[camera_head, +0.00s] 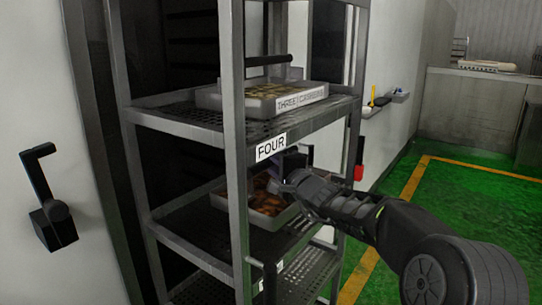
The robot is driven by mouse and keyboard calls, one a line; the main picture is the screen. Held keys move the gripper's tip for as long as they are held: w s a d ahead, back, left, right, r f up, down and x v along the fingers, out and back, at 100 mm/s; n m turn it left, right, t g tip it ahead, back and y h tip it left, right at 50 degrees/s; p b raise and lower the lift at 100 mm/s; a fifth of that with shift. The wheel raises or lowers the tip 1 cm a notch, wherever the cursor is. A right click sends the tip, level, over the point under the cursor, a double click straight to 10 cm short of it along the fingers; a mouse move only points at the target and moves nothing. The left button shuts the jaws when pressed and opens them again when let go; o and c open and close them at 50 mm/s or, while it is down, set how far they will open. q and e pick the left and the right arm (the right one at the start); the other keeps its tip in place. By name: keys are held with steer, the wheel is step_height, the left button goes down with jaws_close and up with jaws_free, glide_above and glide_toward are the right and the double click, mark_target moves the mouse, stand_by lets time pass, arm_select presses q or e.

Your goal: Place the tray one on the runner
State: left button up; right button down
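A metal rack (235,150) with several perforated shelves stands in the middle. A pale tray (298,101) with yellowish contents and lettering on its front sits on the upper shelf. A second tray (262,219) with orange-brown pieces sits on the shelf below, partly hidden by a rack post and my arm. I cannot read "one" on either tray. The shelf runners are not clearly distinguishable. My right arm reaches in from the right, and its gripper (284,167) is at the rack, above the lower tray and below the "FOUR" label. Its fingers are too dark to read. My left gripper is out of view.
A white door or panel with a black handle (53,205) is at the left. A wall with small fixtures (375,101) is behind the rack. Green floor with a yellow line (410,182) lies open at the right, up to a metal counter (470,110).

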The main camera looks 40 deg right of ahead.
mark_target(272, 195)
steer(key=shift+f, duration=0.1)
stand_by(0.3)
steer(key=shift+f, duration=1.75)
steer(key=shift+f, duration=0.15)
steer(key=c, duration=1.3)
jaws_free()
steer(key=shift+f, duration=0.15)
steer(key=shift+o, duration=0.2)
steer(key=shift+s, duration=0.15)
steer(key=s+a+b, duration=0.2)
steer(key=s, duration=0.9)
steer(key=shift+s, duration=0.35)
